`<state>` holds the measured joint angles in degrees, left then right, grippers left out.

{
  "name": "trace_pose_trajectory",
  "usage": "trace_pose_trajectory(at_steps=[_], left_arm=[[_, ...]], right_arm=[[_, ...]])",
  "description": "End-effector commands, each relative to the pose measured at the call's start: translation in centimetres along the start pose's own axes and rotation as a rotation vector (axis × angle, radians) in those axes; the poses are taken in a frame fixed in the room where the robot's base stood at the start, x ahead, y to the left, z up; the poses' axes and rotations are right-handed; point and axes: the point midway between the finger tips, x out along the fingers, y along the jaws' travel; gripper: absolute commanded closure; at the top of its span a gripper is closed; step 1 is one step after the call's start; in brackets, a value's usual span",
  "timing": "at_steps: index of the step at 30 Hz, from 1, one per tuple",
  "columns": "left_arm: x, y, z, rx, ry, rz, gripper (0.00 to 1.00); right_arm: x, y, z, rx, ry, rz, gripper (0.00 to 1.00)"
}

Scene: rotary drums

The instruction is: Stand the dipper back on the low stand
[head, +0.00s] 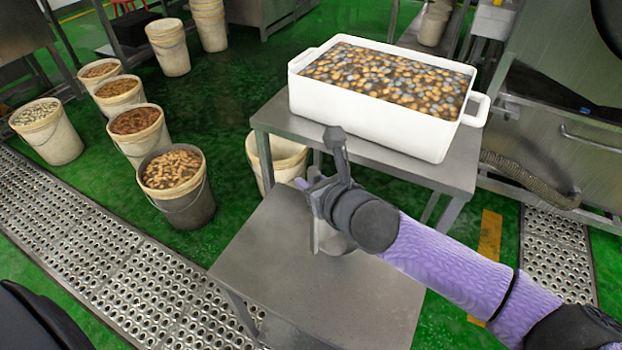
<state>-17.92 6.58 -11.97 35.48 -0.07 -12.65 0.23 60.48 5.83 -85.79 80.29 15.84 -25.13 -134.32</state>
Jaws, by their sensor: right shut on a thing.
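My right gripper (316,190) comes in from the right over the low stand (290,280), a bare grey metal table in the lower middle. It is shut on the dipper (332,240), whose pale grey metal cup shows in part below my wrist, over the back part of the stand's top. My wrist and fingers hide much of the dipper. I cannot tell whether its bottom touches the stand. A dark rod with a rounded end sticks up at the gripper; I cannot tell whether it is the handle. My left gripper is not in view.
A white tub (370,125) full of brown and grey pieces in liquid stands on a higher metal table (270,117) behind the stand. An empty-looking bucket (285,160) is beside that table. Several filled buckets (180,200) stand at left. The stand's front is clear.

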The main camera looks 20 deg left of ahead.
Motion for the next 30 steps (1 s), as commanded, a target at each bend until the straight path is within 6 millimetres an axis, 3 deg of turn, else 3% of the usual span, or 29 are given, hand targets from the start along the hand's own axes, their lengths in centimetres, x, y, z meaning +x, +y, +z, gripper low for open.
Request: trace_pose_trajectory(at_steps=[5, 6, 11, 12, 17, 22, 30], left_arm=[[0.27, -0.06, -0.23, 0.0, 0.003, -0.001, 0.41], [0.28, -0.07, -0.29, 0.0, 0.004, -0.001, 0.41], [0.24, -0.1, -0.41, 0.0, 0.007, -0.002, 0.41], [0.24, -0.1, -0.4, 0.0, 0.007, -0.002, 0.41], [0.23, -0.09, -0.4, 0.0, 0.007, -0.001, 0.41], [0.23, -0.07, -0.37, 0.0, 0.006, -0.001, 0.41], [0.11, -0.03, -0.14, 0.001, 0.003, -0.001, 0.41]], right_arm=[[0.17, 0.01, -0.38, 0.0, 0.0, 0.0, 1.0], [0.18, 0.01, -0.4, 0.0, 0.0, 0.0, 0.75], [0.16, 0.01, -0.35, 0.0, 0.0, 0.0, 0.41], [0.16, 0.01, -0.35, 0.0, 0.0, 0.0, 0.36], [0.16, 0.0, -0.35, 0.0, 0.0, 0.0, 0.36], [0.16, 0.0, -0.37, 0.0, 0.0, 0.0, 0.0], [0.08, -0.01, -0.31, 0.0, 0.0, 0.0, 0.0]])
